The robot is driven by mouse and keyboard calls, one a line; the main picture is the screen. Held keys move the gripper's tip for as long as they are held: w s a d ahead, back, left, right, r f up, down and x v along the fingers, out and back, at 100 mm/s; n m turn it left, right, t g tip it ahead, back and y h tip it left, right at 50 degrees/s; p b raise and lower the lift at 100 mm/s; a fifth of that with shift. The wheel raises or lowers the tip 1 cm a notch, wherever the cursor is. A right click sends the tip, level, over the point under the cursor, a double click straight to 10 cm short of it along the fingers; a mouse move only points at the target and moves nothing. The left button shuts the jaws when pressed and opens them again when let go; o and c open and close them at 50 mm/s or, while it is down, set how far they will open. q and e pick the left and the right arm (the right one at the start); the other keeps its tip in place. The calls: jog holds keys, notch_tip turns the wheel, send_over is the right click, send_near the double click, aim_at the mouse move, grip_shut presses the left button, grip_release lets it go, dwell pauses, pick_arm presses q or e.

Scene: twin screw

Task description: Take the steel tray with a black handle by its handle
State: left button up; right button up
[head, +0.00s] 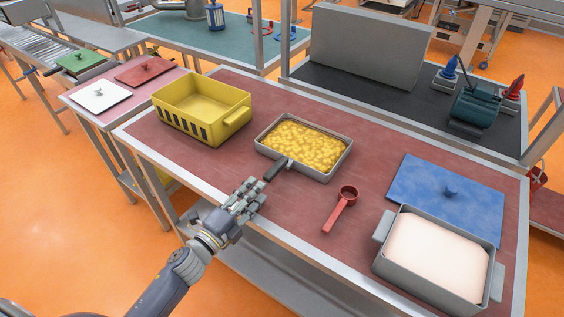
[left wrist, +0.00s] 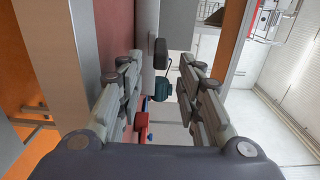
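The steel tray (head: 324,173), filled with yellow chunky pieces (head: 304,145), sits flat on the red-brown table top. Its black handle (head: 276,169) points from the near side toward my left gripper (head: 256,192). The left gripper is open and empty, with its fingertips just short of the handle's end. In the left wrist view the handle (left wrist: 160,52) shows nearly end-on, in the gap between the two open fingers (left wrist: 157,65) and toward the top of the picture. I see no contact. My right gripper is in neither view.
A yellow crate (head: 203,108) stands left of the tray. A red scoop (head: 341,208) lies to its right, with a blue lid (head: 447,196) and a grey pan of pale content (head: 433,255) farther right. The table's near metal edge (head: 275,233) runs beneath my left arm.

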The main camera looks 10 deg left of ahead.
aim_at(265, 180)
pick_arm(q)
jog(key=x, duration=0.5)
jog(key=shift+w+d+r, duration=0.1)
jog(key=shift+w, duration=0.2)
jog(key=b+x, duration=0.1)
jog(key=x, duration=0.4)
jog(key=shift+w+d, duration=0.15)
jog(key=shift+w, duration=0.15)
jog(key=shift+w+d, duration=0.15)
jog(key=shift+w, duration=0.35)
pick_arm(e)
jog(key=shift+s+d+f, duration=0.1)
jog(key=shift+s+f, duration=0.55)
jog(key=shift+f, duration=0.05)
pick_arm(q)
jog(key=shift+c, duration=1.4)
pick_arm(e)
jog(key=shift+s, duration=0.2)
pick_arm(q)
jog(key=c, duration=0.3)
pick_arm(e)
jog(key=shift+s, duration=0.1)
